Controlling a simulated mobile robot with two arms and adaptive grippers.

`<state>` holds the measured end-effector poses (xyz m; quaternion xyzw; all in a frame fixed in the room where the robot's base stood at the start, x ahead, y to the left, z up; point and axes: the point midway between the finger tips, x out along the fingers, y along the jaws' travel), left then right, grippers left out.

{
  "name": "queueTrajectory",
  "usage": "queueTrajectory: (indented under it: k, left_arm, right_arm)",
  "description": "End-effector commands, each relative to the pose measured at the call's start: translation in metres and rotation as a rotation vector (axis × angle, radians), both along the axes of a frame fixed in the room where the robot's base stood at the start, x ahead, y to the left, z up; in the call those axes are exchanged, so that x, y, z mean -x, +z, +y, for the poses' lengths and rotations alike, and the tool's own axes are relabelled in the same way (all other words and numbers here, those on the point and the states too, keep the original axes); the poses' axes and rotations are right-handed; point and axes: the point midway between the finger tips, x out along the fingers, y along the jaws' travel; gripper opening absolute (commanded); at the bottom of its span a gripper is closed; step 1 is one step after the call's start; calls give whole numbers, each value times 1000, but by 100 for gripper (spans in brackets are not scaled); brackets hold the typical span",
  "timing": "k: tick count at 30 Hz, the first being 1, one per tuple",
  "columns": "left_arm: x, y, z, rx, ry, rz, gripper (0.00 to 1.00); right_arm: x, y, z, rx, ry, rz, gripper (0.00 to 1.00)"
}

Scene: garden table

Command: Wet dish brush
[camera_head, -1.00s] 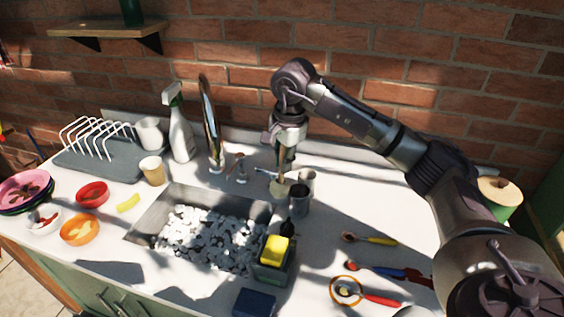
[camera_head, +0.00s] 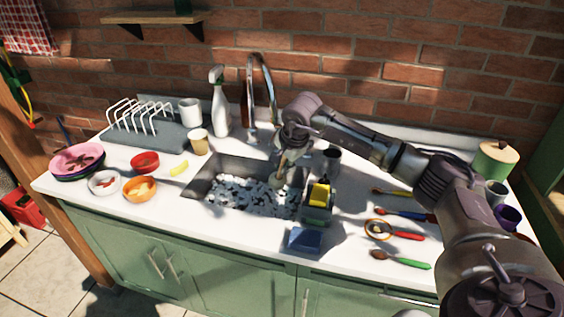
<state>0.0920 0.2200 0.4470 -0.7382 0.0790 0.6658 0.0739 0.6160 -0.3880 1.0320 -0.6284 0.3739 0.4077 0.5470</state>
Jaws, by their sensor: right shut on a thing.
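My right gripper (camera_head: 285,158) is shut on the dish brush (camera_head: 280,177), a beige, wooden-looking brush. It holds the brush pointing down over the right part of the sink. The brush's lower end is small and partly hidden, so I cannot tell whether it touches what is in the sink. The sink (camera_head: 203,176) is a grey metal basin filled with white, foam-like lumps (camera_head: 240,195) with dark gaps. The faucet (camera_head: 251,95) arches behind it. My left gripper is out of view.
A caddy with a yellow sponge (camera_head: 319,193) stands at the sink's right edge, with a blue block (camera_head: 305,239) in front. A dark cup (camera_head: 331,160) stands behind the caddy. Spoons lie to the right. A spray bottle (camera_head: 220,110), paper cup (camera_head: 198,143) and bowls are left.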

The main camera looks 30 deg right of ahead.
Motion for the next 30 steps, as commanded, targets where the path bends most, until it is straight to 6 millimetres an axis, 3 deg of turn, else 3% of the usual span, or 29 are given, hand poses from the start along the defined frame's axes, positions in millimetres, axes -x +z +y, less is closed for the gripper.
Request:
queueTrajectory:
  k: [13, 30]
  left_arm:
    - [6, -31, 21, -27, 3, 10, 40]
    - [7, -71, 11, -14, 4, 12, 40]
  right_arm:
    - [0, -49, 1, 0, 0, 1, 0]
    - [0, -106, 1, -1, 0, 0, 0]
